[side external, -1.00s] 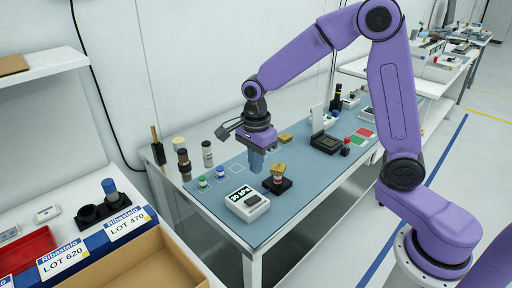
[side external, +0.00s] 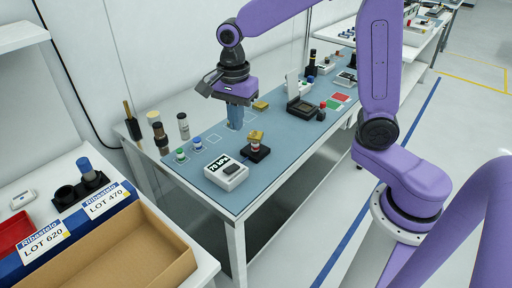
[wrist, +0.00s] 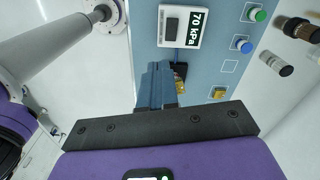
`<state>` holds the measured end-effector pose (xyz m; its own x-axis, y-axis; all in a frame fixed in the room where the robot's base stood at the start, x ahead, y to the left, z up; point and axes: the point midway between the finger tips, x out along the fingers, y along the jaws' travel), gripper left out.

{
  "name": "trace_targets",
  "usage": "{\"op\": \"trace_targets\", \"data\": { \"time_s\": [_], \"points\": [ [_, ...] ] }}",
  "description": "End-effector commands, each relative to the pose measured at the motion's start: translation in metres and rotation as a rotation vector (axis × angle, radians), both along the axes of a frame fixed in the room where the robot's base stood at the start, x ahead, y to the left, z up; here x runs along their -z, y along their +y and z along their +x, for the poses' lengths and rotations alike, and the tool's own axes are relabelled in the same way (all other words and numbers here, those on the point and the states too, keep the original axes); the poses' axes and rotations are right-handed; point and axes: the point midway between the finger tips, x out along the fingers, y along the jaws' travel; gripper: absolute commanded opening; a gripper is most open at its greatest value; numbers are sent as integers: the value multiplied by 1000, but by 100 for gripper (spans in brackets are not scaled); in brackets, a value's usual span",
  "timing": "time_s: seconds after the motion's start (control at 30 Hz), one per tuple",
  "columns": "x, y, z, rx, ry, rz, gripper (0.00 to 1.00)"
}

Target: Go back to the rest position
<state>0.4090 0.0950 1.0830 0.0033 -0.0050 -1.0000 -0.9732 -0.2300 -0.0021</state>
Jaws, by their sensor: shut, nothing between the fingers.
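My gripper (side external: 235,125) hangs above the blue work surface (side external: 285,135) of the bench, its blue fingers pointing down. In the wrist view my gripper's fingers (wrist: 156,84) are together, with nothing seen between them. A white box with a display reading 70 kPa (side external: 226,172) stands in front of the gripper on the bench, and also shows in the wrist view (wrist: 181,26). A small black stand with a gold-topped part (side external: 255,148) is beside the box, apart from the fingers in the side view. In the wrist view the fingers partly hide it.
An open cardboard box (side external: 125,250) is at front left.

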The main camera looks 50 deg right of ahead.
Motion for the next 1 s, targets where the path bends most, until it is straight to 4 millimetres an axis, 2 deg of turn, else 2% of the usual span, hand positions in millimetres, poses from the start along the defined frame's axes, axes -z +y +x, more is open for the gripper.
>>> {"op": "trace_targets", "data": {
  "time_s": [0.2, 0.47, 0.8, 1.0],
  "points": [
    [-3, 5, -53, -522, -4, 2, 0],
    [-2, 0, -118, -1152, -11, 3, 0],
    [5, -23, -202, -1967, -24, -1, 0],
    [10, -37, -235, -2311, -30, -3, 0]
  ]
}}
